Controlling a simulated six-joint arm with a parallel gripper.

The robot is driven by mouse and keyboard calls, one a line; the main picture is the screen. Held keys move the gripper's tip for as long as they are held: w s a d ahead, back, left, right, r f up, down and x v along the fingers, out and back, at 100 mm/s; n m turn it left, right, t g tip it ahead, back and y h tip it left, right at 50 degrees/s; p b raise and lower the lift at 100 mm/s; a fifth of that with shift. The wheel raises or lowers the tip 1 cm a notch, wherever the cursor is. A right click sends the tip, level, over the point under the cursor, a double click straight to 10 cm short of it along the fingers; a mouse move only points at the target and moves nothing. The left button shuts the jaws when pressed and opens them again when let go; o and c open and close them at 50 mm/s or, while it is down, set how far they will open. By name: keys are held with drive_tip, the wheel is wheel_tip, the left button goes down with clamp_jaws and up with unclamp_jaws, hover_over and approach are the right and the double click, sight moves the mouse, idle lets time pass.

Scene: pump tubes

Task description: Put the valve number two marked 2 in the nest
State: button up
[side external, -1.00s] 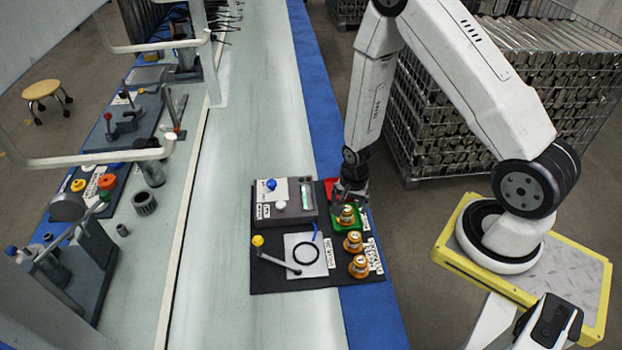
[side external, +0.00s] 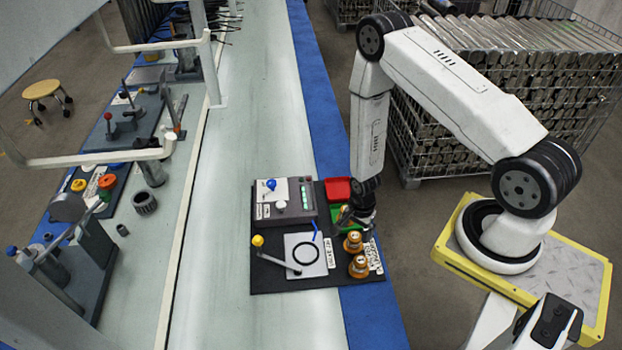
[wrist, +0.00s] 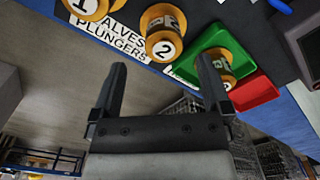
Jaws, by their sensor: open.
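Valve 2, an orange valve with its 2 facing up in the wrist view (wrist: 163,46), stands on the dark mat. In the side view it is the middle valve (side external: 353,242). My gripper (wrist: 162,66) is open and empty, with valve 2 ahead between the lines of its fingers and not touched. In the side view my gripper (side external: 350,217) hangs just behind valve 2, over the green tray (side external: 337,212). A white square plate with a black ring (side external: 305,253) lies left of the valves; I cannot tell if it is the nest.
Valve 1 (wrist: 88,8) stands beside valve 2. Another valve (wrist: 220,62) sits in the green tray, hidden in the side view. A red tray (side external: 338,189) adjoins it. A grey box (side external: 285,203) and a yellow-knobbed lever (side external: 258,241) are on the mat.

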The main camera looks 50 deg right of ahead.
sight(355, 235)
drive_tip(key=shift+f, duration=0.5)
drive_tip(key=shift+w+a+f, duration=0.1)
drive_tip(key=shift+f, duration=1.2)
drive_tip(key=shift+w+f, duration=0.1)
drive_tip(key=shift+f, duration=1.2)
clamp_jaws()
